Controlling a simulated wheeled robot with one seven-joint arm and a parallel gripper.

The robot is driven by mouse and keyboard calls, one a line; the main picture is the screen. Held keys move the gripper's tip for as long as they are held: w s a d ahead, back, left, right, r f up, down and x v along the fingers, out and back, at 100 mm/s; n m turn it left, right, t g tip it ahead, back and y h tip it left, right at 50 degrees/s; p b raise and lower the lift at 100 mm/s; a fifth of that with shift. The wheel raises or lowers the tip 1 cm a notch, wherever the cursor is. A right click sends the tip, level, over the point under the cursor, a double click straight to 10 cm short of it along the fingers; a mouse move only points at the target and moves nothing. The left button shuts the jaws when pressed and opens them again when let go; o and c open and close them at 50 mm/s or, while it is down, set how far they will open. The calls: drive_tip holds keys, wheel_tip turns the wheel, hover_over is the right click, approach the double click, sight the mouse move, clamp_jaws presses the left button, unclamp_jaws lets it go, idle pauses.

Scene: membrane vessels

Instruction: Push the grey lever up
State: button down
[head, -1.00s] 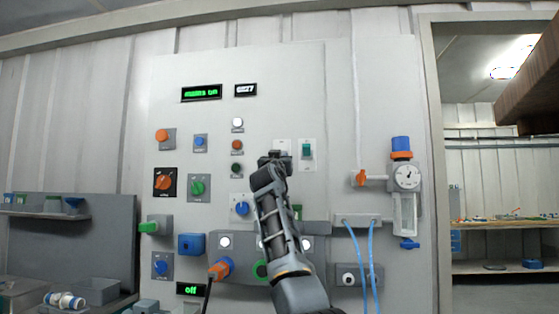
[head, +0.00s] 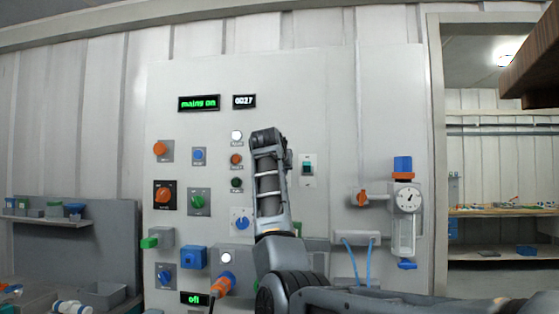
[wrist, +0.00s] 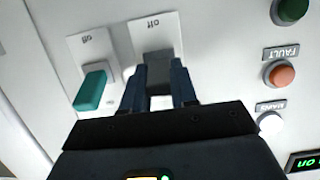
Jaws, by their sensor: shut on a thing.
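The grey lever (wrist: 159,74) sits on a white plate marked "off" (wrist: 154,32) in the wrist view. My gripper (wrist: 160,88) is shut on it, with one dark finger on each side. Part of the lever is hidden between the fingers. In the head view my gripper's wrist end (head: 268,142) is up against the wall panel, and the lever and fingertips are hidden behind it.
A teal switch (wrist: 90,91) on its own plate is close beside the lever; it also shows in the head view (head: 307,168). Indicator lamps, including an orange one (head: 236,159), stand just left of my arm. A gauge unit (head: 406,201) is farther right.

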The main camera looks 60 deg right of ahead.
drive_tip(key=shift+w+d+r+g+y, duration=0.1)
drive_tip(key=shift+r+g+y, duration=0.4)
drive_tip(key=shift+y, duration=0.5)
drive_tip(key=shift+r, duration=0.25)
drive_tip(key=c, duration=0.9)
unclamp_jaws()
drive_tip(key=shift+d, duration=0.1)
drive_tip(key=shift+f, duration=0.15)
drive_tip(key=shift+b+v, duration=1.15)
drive_tip(key=shift+v, duration=2.75)
drive_tip(key=shift+w, duration=0.1)
